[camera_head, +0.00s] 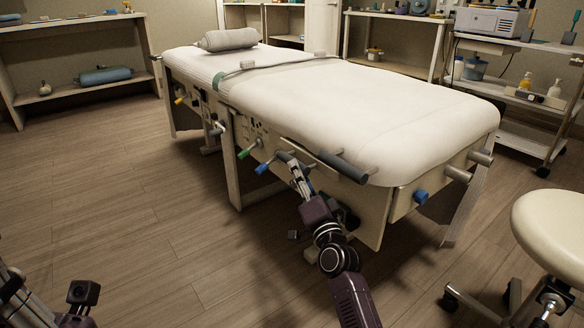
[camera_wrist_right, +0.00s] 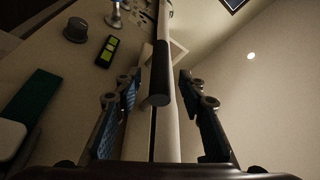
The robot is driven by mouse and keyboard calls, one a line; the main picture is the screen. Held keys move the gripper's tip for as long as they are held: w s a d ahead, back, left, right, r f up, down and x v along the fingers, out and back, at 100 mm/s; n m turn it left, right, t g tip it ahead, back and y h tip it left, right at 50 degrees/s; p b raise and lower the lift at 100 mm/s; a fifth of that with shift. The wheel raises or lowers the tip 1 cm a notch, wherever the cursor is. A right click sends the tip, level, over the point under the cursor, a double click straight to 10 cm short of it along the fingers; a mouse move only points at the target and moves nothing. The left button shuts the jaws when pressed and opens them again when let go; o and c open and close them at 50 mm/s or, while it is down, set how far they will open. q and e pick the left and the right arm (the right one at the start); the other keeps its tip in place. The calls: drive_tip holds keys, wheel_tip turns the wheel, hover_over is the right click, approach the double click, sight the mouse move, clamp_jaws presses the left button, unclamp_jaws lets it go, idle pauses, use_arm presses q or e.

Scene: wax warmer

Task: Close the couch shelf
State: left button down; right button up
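The massage couch (camera_head: 340,90) with a white padded top stands in the middle of the head view. A dark cylindrical grip (camera_head: 342,166) sticks out at its near long side. My right gripper (camera_head: 292,162) is at this side, close to the grip. In the right wrist view its two fingers are open, with a pale bar with a dark end (camera_wrist_right: 160,85) between them; I cannot tell whether they touch it. I cannot tell which part is the couch shelf. Of my left arm only dark parts show at the bottom left; its fingertips are out of view.
Blue (camera_head: 421,196) and green (camera_head: 244,154) knobs stick out from the couch. A stool (camera_head: 552,228) stands at the right front, a trolley (camera_head: 520,100) behind it. A wall shelf (camera_head: 85,90) is at the back left. The floor at left is clear.

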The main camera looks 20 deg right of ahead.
drive_tip(key=b, duration=0.2)
approach(293, 148)
drive_tip(key=shift+w+a+r, duration=0.3)
drive_tip(key=shift+w+a, duration=0.2)
drive_tip(key=shift+w, duration=0.2)
drive_tip(key=shift+w+a+r, duration=0.3)
drive_tip(key=shift+w+a, duration=0.2)
drive_tip(key=shift+w, duration=0.25)
clamp_jaws()
